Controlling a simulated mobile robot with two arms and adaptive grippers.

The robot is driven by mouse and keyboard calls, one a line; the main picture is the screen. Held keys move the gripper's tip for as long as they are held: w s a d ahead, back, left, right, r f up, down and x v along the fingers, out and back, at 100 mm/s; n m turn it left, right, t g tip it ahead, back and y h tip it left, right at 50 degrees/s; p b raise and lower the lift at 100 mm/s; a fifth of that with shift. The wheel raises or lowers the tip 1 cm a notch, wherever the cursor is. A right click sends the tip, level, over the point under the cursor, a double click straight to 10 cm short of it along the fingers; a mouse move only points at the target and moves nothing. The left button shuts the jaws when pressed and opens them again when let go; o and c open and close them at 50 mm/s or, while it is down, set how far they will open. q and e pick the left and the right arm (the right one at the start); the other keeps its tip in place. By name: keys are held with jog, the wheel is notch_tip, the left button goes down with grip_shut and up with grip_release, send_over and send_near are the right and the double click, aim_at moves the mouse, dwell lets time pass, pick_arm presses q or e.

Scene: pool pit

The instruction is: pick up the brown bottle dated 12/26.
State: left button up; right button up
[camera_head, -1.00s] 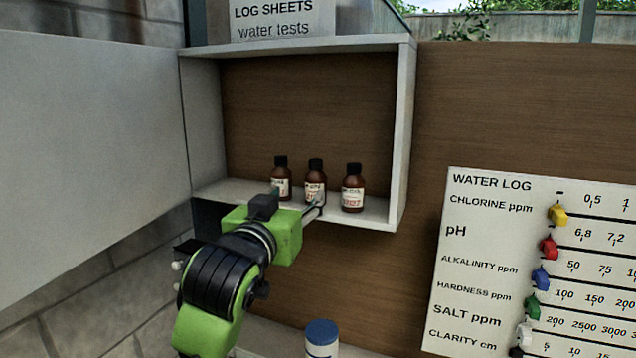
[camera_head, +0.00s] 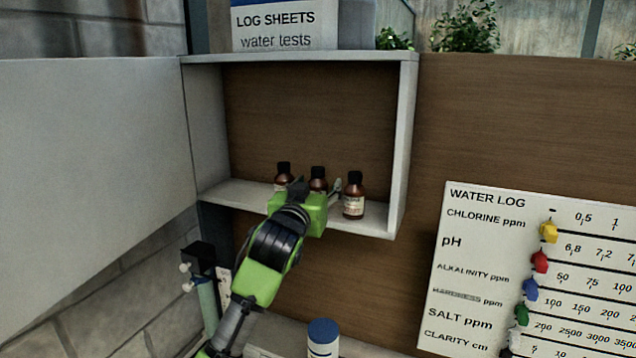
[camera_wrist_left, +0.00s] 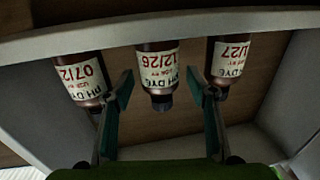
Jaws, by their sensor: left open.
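Three small brown bottles with black caps and white labels stand in a row on the shelf of the open cabinet. The middle bottle (camera_head: 318,184) is dated 12/26, as read upside down in the left wrist view (camera_wrist_left: 158,68). My left gripper (camera_head: 317,187) is open in front of it. In the left wrist view the two fingers (camera_wrist_left: 158,80) are on either side of the middle bottle, with gaps visible. The gripper hides the middle bottle's lower part in the head view. My right gripper is not in view.
The bottle at the right (camera_head: 354,196) and the bottle at the left (camera_head: 283,178) stand close on both sides. The cabinet's right wall (camera_head: 402,150) and shelf edge (camera_head: 240,197) bound the space. A blue-capped container (camera_head: 323,338) stands below; a water log board (camera_head: 480,275) hangs right.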

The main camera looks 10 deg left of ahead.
pick_arm(q)
jog(key=shift+w, duration=0.45)
jog(key=c, duration=1.3)
